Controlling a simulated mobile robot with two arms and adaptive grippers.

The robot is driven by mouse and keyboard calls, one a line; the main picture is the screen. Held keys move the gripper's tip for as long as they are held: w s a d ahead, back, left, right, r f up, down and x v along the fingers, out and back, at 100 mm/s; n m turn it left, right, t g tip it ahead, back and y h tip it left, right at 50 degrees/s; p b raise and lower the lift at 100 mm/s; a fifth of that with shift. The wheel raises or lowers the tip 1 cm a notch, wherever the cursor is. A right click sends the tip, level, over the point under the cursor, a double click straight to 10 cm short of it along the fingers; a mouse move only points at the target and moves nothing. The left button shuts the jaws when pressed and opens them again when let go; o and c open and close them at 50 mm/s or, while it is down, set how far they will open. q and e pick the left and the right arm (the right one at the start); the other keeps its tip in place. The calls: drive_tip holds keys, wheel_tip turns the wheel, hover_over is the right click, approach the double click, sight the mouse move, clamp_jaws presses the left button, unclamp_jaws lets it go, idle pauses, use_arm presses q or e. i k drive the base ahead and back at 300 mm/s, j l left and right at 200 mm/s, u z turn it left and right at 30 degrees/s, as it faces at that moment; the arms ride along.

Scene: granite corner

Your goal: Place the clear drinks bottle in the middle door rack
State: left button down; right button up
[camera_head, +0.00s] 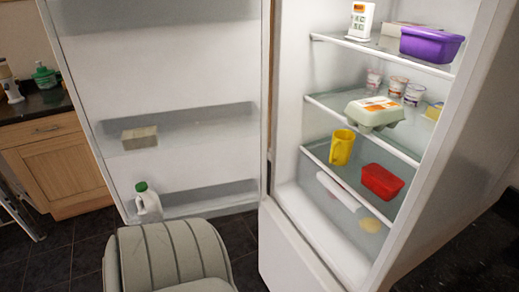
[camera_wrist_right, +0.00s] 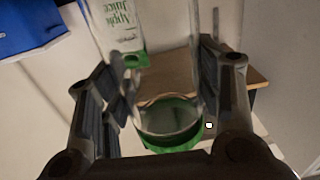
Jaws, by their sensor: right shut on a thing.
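The clear drinks bottle (camera_wrist_right: 172,118) is in the right wrist view, see-through with a green end. An "Apple Juice" label shows on it or through it. My right gripper (camera_wrist_right: 165,95) has its dark fingers on both sides of the bottle and is shut on it. In the head view the fridge door stands open at left. Its middle door rack (camera_head: 212,127) holds a small pale block (camera_head: 139,138) at its left end; the rest of that rack is bare. Neither gripper nor the clear bottle shows in the head view.
The lower door rack (camera_head: 215,193) holds a white bottle with a green cap (camera_head: 148,202). The fridge shelves at right hold a purple tub (camera_head: 431,44), an egg box (camera_head: 374,113), a yellow jug (camera_head: 341,147) and a red tub (camera_head: 381,181). A wooden cupboard (camera_head: 62,170) stands left.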

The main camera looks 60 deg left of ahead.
sight(214, 133)
drive_tip(key=u, duration=2.2)
drive_tip(key=i+l, duration=0.05)
